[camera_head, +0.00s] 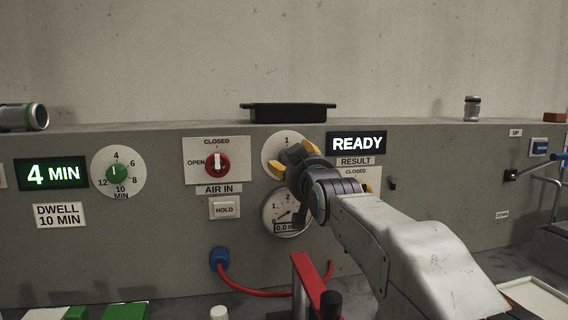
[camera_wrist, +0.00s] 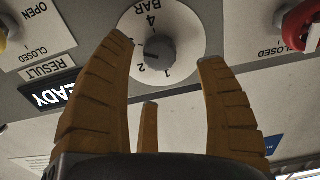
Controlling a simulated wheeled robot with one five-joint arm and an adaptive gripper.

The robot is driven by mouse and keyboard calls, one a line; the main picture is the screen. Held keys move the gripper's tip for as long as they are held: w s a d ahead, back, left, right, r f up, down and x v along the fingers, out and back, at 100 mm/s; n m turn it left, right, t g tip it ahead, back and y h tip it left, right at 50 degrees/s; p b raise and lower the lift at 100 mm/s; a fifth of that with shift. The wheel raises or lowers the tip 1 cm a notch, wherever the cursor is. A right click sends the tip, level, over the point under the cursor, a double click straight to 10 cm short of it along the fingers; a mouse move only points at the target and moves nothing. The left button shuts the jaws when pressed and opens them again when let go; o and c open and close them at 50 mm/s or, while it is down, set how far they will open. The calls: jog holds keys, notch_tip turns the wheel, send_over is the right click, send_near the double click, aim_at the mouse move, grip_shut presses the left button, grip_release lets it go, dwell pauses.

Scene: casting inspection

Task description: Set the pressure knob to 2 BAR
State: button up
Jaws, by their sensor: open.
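The pressure dial is a white round plate (camera_head: 273,148) on the grey panel, mostly hidden behind my gripper in the head view. In the wrist view, upside down, the plate (camera_wrist: 190,28) shows 1, 2, 4 and BAR. Its dark grey knob (camera_wrist: 160,48) sits at the centre. The knob's pointer setting is hard to read. My gripper (camera_head: 291,158) is open in front of the dial, its yellow-orange fingers spread. In the wrist view the knob appears between the fingertips, with no clear contact.
A pressure gauge (camera_head: 276,218) below the dial reads 0.0. A red valve knob (camera_head: 217,163) labelled AIR IN is to the left, and a READY display (camera_head: 357,143) to the right. A red bar (camera_head: 312,277) and red hose (camera_head: 262,293) stand below.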

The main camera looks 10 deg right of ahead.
jog(key=shift+w+p, duration=0.55)
jog(key=shift+w, duration=2.15)
jog(key=shift+c, duration=0.4)
jog(key=c, duration=1.1)
